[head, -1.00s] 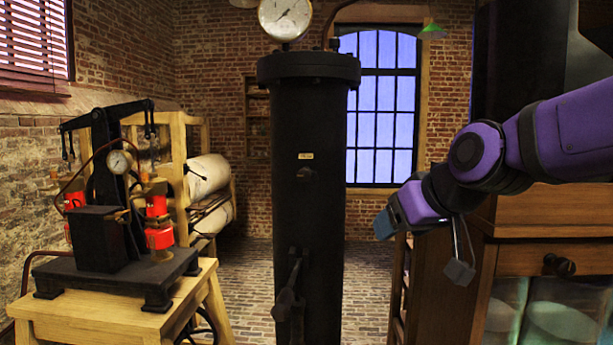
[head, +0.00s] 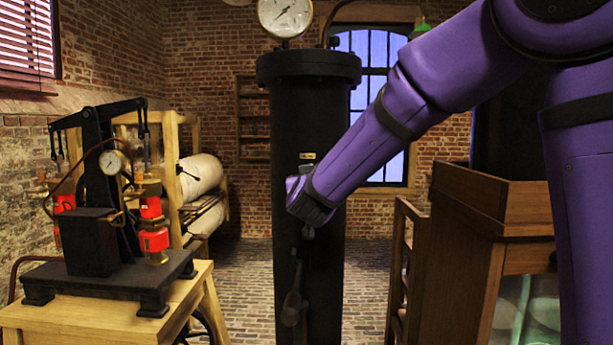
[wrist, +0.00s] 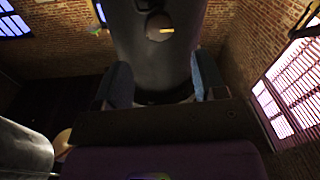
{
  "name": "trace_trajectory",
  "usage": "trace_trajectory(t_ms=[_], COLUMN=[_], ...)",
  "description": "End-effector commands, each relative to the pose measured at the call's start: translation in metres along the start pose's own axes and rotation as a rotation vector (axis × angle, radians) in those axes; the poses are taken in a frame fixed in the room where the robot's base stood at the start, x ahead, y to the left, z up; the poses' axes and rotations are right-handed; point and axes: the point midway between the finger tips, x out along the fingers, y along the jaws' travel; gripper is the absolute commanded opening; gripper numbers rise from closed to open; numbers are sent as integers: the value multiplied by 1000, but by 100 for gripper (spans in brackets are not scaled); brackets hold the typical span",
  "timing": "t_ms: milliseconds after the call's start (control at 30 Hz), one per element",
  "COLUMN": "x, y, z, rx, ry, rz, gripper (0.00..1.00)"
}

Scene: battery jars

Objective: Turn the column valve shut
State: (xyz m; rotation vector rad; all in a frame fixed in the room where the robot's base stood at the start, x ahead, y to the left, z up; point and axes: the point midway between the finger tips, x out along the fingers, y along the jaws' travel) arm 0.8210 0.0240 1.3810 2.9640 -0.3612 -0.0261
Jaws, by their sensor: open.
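The black column (head: 310,115) stands upright in the middle of the head view. A dark lever-like fitting (head: 293,303) shows low on its front. A small pale label (head: 307,156) sits higher up. My purple arm reaches across the column's front in the head view, hiding the round knob below the label, and my fingers cannot be made out there. In the wrist view my gripper (wrist: 160,72) is open, its two blue-grey fingers apart with the dark column (wrist: 158,60) beyond and between them.
A pressure gauge (head: 285,16) tops the column. At left, a wooden table (head: 120,310) carries an apparatus with red cylinders (head: 153,240). A wooden cabinet (head: 465,240) stands close on the right. Brick floor (head: 250,285) is open left of the column.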

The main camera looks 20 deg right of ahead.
Motion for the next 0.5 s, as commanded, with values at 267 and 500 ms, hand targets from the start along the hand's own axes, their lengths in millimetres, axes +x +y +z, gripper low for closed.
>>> trace_trajectory(t_ms=[267, 500], x=[48, 83], y=[1, 0], z=[1, 1], rx=[0, 0], ry=[-1, -2], rz=[1, -1], gripper=[64, 64])
